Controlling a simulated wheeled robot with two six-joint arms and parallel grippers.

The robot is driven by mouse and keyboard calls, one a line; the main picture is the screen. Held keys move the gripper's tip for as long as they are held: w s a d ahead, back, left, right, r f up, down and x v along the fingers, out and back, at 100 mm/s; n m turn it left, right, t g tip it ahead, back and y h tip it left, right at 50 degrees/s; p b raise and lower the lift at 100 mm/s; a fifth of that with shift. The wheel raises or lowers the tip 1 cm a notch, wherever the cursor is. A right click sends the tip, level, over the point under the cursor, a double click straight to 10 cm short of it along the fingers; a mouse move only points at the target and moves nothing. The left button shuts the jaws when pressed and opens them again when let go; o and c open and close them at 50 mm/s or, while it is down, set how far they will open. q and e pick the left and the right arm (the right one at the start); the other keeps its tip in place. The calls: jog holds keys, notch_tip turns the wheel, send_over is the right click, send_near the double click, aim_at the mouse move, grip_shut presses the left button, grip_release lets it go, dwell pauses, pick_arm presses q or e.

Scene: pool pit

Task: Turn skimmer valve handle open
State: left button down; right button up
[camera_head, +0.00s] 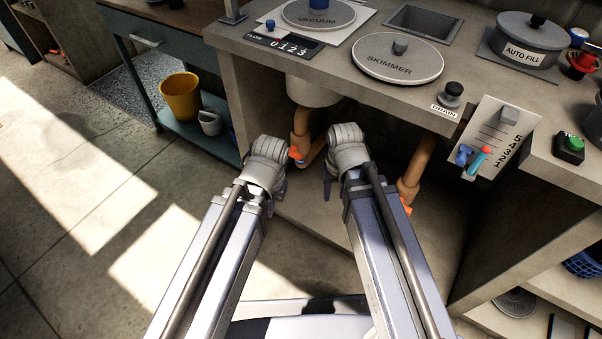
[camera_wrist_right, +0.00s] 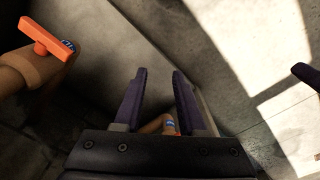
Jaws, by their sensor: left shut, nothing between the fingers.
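Two orange valve handles show on tan pipes under the counter in the head view. One handle (camera_head: 296,153) sits between my arms, on the pipe below the vacuum lid. The other handle (camera_head: 406,206) is partly hidden by my right arm, low on the pipe (camera_head: 415,168) further right. My right gripper (camera_head: 328,187) is open and empty; its spread fingers (camera_wrist_right: 158,98) show in the right wrist view. There, an orange T-shaped handle (camera_wrist_right: 49,38) on a tan pipe is up and left, apart from the fingers. My left gripper (camera_head: 269,203) is shut and empty, its fingertips mostly hidden.
The counter holds the skimmer lid (camera_head: 398,59), vacuum lid (camera_head: 318,13), drain knob (camera_head: 451,92) and a slider panel (camera_head: 500,138). The cabinet's right wall (camera_head: 510,225) bounds the opening. A yellow bucket (camera_head: 180,98) stands on a side shelf. The floor at left is clear.

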notch_tip(320, 180, down, 13)
jog(key=w+m+y+b, duration=0.2)
jog(key=w+m+b, duration=0.15)
jog(key=b, duration=0.75)
jog(key=m+t+y+b, duration=0.5)
jog(key=m+t+y, duration=0.35)
jog(key=m, duration=1.45)
send_near(299, 155)
jog(key=w, duration=0.1)
jog(key=shift+g+y, duration=0.25)
jog(key=shift+g, duration=0.2)
jog(key=b+x, duration=0.3)
jog(key=x, duration=0.4)
jog(key=shift+a+f, duration=0.2)
jog(key=shift+w+a+f, duration=0.15)
jog(key=shift+w+a, duration=0.15)
jog(key=shift+a, duration=0.1)
jog(key=shift+c, duration=0.2)
grip_shut()
